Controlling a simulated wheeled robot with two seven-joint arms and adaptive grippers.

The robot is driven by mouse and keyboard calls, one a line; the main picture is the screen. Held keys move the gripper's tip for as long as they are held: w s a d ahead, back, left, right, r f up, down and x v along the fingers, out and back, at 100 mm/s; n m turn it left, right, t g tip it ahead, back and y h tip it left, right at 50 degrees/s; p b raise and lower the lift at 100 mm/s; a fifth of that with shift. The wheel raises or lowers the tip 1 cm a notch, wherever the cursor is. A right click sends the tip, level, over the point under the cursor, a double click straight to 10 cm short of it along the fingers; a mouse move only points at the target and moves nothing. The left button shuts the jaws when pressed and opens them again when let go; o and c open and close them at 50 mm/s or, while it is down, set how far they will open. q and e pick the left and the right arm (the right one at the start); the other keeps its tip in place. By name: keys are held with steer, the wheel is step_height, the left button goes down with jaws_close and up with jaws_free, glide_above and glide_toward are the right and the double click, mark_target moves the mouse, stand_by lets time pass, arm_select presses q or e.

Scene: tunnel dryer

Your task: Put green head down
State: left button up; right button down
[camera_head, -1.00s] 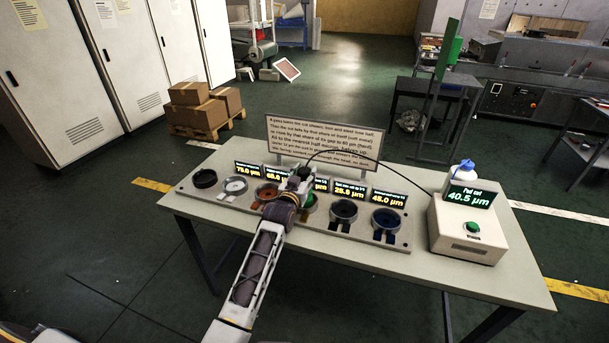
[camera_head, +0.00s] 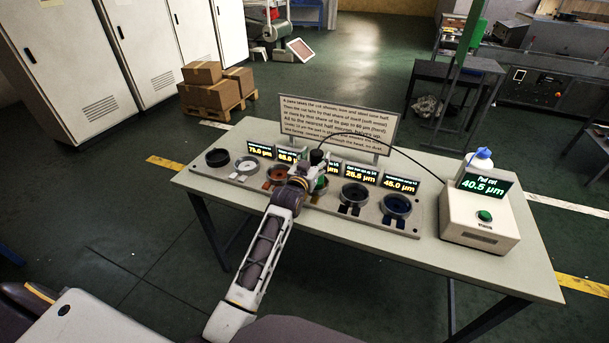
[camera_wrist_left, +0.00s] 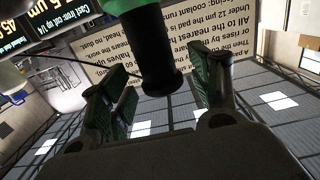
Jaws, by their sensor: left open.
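The green head (camera_head: 321,184) is in the row of cups on the grey plate, largely hidden behind my left gripper. Its black top (camera_head: 317,157) stands above the gripper, with a black cable near it. In the left wrist view the green part (camera_wrist_left: 146,14) and its black handle (camera_wrist_left: 160,66) show close up. My left gripper (camera_head: 309,174) is at the head. Its two fingers (camera_wrist_left: 166,105) are spread on either side of the handle in the wrist view, with gaps visible. Whether the head rests fully on the plate is hidden. My right gripper is not in view.
The plate (camera_head: 283,199) holds several coloured cups with small displays behind them. A text board (camera_head: 337,124) stands behind. The cable arcs to a white box (camera_head: 480,217) with a green button and a 40.5 µm display. The table's front strip (camera_head: 400,257) is clear.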

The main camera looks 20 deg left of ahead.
arm_select(q)
steer(key=s, duration=1)
steer(key=shift+a+r, duration=0.2)
steer(key=shift+r, duration=0.1)
stand_by(2.5)
